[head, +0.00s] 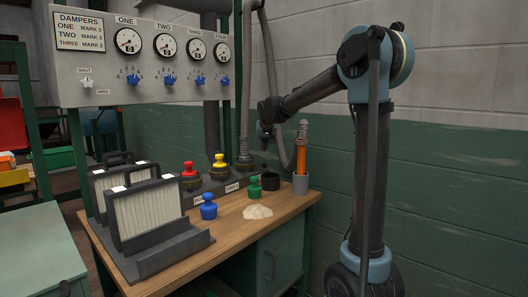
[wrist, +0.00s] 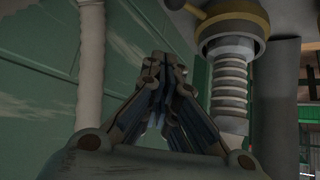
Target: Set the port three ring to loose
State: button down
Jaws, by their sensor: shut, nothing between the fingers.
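The port three ring is most likely the brass-coloured collar (head: 245,162) at the foot of the grey hose, third in the row of ports. In the wrist view a brass and dark ring (wrist: 232,24) with a stubby lever at its left surrounds the top of a ribbed hose end (wrist: 230,85). I cannot read whether it is set tight or loose. My gripper (wrist: 160,62) is shut and empty, to the left of the ribbed hose and apart from the ring in that picture. In the head view my gripper (head: 266,138) hangs beside the hoses, above the bench.
The bench (head: 225,222) holds a red cap (head: 189,170), a yellow cap (head: 219,162), loose blue (head: 208,208) and green (head: 254,188) caps, a pale powder heap (head: 258,212) and filters (head: 145,208). An orange tool (head: 301,155) stands in a grey cup. The gauge panel (head: 150,55) is behind.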

jog(key=x, duration=0.9)
jog(key=shift+s+d+f, duration=0.1)
jog(key=shift+s+d, duration=0.1)
jog(key=shift+s, duration=0.85)
jog(key=shift+s+d+f, duration=0.1)
jog(key=shift+s+d, duration=0.1)
jog(key=shift+s, duration=0.85)
jog(key=shift+d, duration=0.1)
